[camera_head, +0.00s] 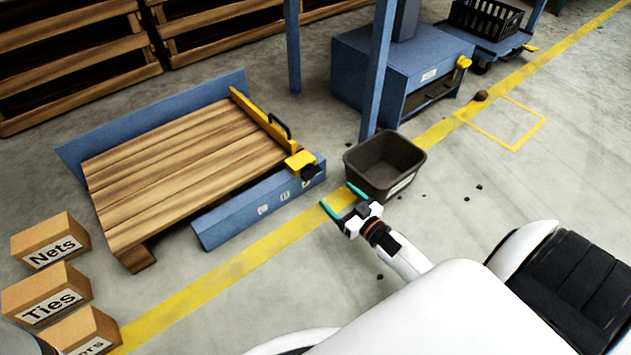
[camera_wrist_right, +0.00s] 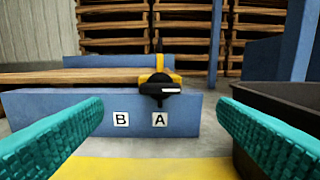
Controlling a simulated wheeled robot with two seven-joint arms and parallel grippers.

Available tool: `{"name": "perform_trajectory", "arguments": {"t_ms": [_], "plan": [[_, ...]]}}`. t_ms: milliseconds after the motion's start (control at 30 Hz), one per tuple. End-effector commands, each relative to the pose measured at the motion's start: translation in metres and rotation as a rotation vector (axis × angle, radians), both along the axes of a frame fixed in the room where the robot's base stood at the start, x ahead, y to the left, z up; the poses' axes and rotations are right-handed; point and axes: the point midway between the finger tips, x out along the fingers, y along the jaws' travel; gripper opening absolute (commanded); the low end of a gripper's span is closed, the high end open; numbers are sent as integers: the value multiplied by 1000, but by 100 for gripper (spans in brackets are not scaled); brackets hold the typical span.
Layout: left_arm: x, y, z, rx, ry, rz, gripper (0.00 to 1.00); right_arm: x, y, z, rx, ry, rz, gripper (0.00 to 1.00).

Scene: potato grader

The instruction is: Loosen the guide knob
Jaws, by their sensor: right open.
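The guide knob (camera_head: 310,172) is black and sits at the end of the yellow guide (camera_head: 264,121), on the blue rail beside the wooden pallet. In the right wrist view the black knob (camera_wrist_right: 160,88) is ahead, just above the middle, below a yellow block. My right gripper (camera_head: 341,199) is open and empty, short of the blue rail and apart from the knob. Its two teal fingers (camera_wrist_right: 160,136) stand wide at either side of the wrist view. My left gripper is not in view.
A dark bin (camera_head: 412,187) stands close right of my right gripper. The blue rail (camera_head: 233,223) carries letter plates. Boxes marked Nets (camera_head: 62,257) and Ties (camera_head: 67,312) stand at the left. A blue machine (camera_head: 352,72) and post are behind the bin.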

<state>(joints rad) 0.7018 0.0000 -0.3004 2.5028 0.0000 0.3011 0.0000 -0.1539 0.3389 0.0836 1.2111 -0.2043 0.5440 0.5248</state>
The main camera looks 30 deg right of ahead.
Motion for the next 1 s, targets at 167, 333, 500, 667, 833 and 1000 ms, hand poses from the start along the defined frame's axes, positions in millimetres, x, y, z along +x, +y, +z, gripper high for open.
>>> {"name": "perform_trajectory", "arguments": {"t_ms": [167,333,500,667,833,1000], "plan": [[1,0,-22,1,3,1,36,33,3,-4,-2,-4,1,82],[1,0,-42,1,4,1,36,68,6,-5,-2,-2,1,82],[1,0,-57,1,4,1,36,94,7,-4,-1,1,-1,82],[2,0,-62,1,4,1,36,106,8,-2,-1,2,-1,82],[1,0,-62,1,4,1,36,109,9,0,-1,3,-1,82],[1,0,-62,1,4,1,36,109,9,0,-1,3,-1,80]]}}
